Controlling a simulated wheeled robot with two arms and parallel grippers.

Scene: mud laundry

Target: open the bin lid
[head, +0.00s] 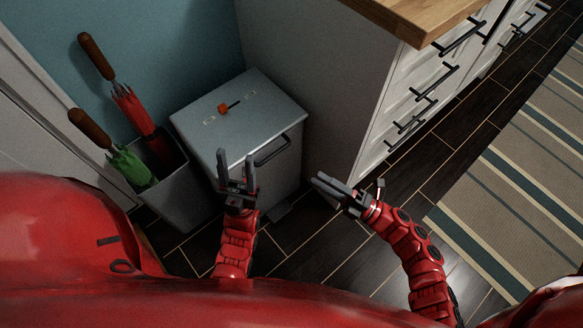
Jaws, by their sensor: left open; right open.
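The bin (274,182) is a grey-white box against the teal wall. Its lid (262,100) lies flat and closed on top. An orange and black piece (225,107) sits on the lid. A dark handle (272,151) is on the upper front of the bin. My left gripper (236,166) is open and empty, in front of the bin's left front and left of the handle; I cannot tell whether it touches the bin. My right gripper (327,184) is open and empty, to the right of the bin, over the floor and apart from the handle.
An umbrella stand (185,197) with a red umbrella (133,109) and a green umbrella (129,167) is left of the bin. A white cabinet (335,75) with a wooden top (412,14) stands at the right. A striped rug (505,170) lies on the dark floor beyond.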

